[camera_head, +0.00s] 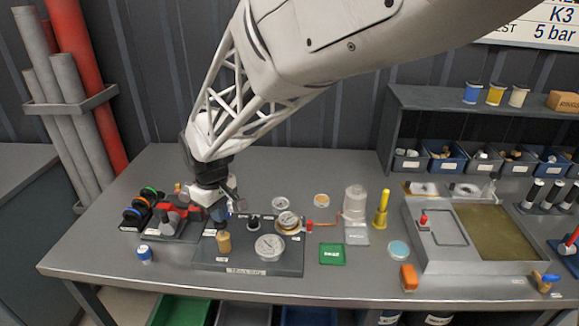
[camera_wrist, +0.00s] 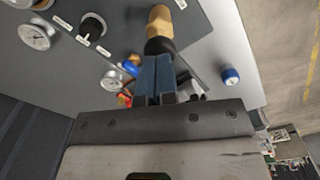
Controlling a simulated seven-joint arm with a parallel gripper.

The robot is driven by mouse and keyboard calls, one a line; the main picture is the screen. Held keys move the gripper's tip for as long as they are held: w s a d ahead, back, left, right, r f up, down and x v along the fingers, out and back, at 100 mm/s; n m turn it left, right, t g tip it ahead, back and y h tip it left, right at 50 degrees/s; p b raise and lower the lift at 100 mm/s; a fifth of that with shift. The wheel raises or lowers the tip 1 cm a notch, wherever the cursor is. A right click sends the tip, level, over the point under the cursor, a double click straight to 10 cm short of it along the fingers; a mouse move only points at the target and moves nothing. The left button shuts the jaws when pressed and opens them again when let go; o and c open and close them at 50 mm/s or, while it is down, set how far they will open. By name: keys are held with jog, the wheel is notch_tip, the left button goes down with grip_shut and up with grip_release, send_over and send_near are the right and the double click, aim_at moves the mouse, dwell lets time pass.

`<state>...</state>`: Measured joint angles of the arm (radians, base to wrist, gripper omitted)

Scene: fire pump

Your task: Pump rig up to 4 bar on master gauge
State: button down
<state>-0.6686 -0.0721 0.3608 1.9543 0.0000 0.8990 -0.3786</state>
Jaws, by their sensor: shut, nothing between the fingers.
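The dark pump rig plate (camera_head: 215,258) lies on the bench. A large white-faced gauge (camera_head: 270,247) sits at its front; its reading is too small to tell. A brass-rimmed gauge (camera_head: 288,222) stands at its right and a black knob (camera_head: 253,221) behind. A tan, handle-like knob (camera_head: 224,242) stands on the left part. My gripper (camera_head: 219,213) is just above it, pointing down. In the wrist view my blue fingers (camera_wrist: 154,66) are shut and empty, at the black collar below the tan knob (camera_wrist: 158,20); I cannot tell if they touch it.
A blue-capped jar (camera_head: 145,254) stands left of the plate. A rack with coloured rings (camera_head: 140,208) is behind it. Right of the plate are a green pad (camera_head: 332,254), a clear bottle (camera_head: 354,202), a yellow tool (camera_head: 381,210) and a large grey tray (camera_head: 480,268).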

jog(key=shift+f, duration=1.6)
jog(key=shift+r, duration=1.9)
jog(key=shift+f, duration=0.7)
